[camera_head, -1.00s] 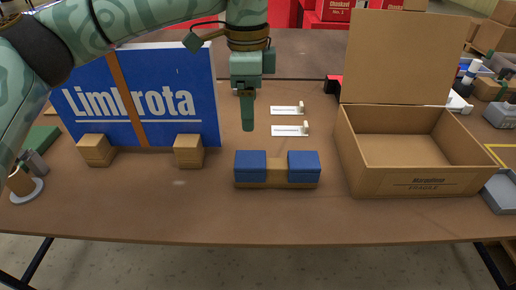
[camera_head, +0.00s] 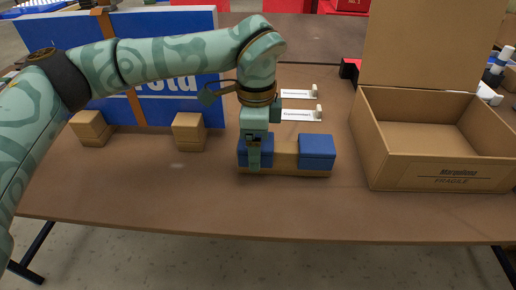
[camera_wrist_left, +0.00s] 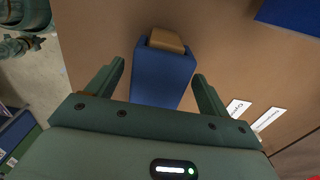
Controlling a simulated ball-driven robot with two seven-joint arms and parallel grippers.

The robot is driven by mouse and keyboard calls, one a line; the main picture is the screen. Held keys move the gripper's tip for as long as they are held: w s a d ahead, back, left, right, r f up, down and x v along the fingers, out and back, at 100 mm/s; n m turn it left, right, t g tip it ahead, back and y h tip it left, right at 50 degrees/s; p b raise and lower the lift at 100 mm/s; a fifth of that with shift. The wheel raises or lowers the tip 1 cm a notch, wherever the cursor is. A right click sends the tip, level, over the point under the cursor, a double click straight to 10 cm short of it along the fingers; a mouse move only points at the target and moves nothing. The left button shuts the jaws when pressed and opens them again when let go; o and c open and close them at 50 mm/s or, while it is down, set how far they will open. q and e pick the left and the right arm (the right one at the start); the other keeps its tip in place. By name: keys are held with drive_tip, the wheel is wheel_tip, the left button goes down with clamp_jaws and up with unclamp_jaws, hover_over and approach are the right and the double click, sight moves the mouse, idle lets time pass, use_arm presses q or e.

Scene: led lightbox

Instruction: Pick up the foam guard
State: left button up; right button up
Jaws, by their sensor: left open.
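Two blue foam guards sit side by side on a tan block (camera_head: 286,158) on the table. The left guard (camera_head: 263,142) is partly hidden behind my left gripper, and the right guard (camera_head: 317,150) is in clear view. My left gripper (camera_head: 254,165) points down at the left guard. In the left wrist view, a blue guard (camera_wrist_left: 160,78) lies between the open fingers of my left gripper (camera_wrist_left: 158,70), and a tan end (camera_wrist_left: 167,40) shows beyond it. My right gripper is not in view.
An open cardboard box (camera_head: 440,178) stands at the right. A blue panel (camera_head: 60,35) stands at the left on tan blocks (camera_head: 188,132). White labelled pieces (camera_head: 296,113) lie behind the guards. The table front (camera_head: 200,195) is clear.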

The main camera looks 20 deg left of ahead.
use_arm(q)
drive_tip(key=shift+f, duration=0.1)
drive_tip(key=shift+c, duration=0.9)
drive_tip(key=c, duration=0.9)
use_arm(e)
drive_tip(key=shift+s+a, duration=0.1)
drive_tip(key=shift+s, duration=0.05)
